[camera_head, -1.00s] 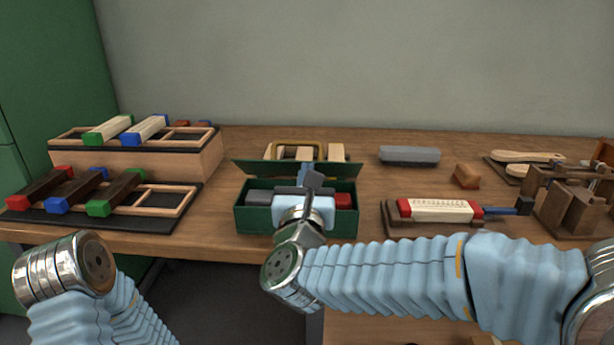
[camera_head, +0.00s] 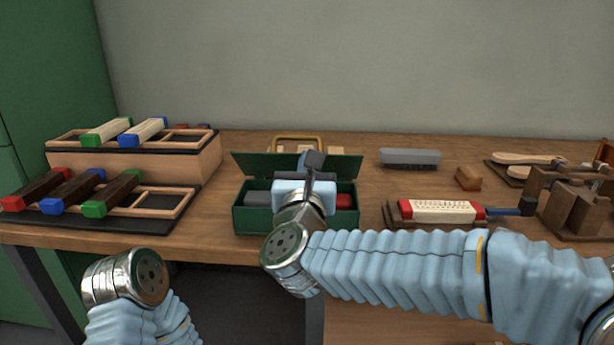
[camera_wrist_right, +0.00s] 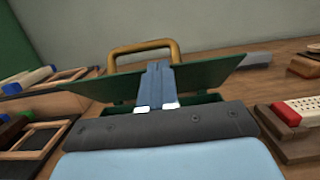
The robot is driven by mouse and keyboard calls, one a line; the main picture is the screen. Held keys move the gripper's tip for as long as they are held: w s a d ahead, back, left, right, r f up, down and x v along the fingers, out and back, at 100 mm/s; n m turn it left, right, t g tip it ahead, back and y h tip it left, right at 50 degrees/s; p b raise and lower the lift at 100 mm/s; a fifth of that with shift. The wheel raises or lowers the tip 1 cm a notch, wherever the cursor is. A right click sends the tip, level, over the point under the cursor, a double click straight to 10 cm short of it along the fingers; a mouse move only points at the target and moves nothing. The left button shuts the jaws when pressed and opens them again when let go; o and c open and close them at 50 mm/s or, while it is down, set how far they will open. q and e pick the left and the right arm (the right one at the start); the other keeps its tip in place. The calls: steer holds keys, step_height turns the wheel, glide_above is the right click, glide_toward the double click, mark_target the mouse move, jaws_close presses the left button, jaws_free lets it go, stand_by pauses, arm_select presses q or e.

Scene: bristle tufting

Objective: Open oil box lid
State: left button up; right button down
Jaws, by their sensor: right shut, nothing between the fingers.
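The green oil box (camera_head: 250,222) stands near the table's front edge in the head view. Its lid (camera_head: 254,164) is raised and tilted, and the box is open at the front. A grey block (camera_head: 258,199) and a red block (camera_head: 343,201) show inside. My right gripper (camera_head: 314,159) is shut and empty, over the middle of the box with its fingers in front of the lid. In the right wrist view, the lid (camera_wrist_right: 215,75) spreads to both sides of the fingers (camera_wrist_right: 157,68); whether they touch it I cannot tell. My left gripper is out of view.
Racks with coloured-end blocks (camera_head: 130,163) stand at the left. A brass-coloured handle (camera_head: 298,138) shows behind the lid.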

mark_target(309, 137)
steer(key=shift+g, duration=0.6)
steer(key=w+r, duration=0.3)
steer(key=shift+w+r+b, duration=0.4)
steer(key=w+r, duration=0.1)
steer(key=w, duration=0.6)
steer(key=shift+w+r, duration=0.2)
steer(key=shift+r, duration=0.2)
steer(key=shift+s, duration=0.1)
stand_by(0.3)
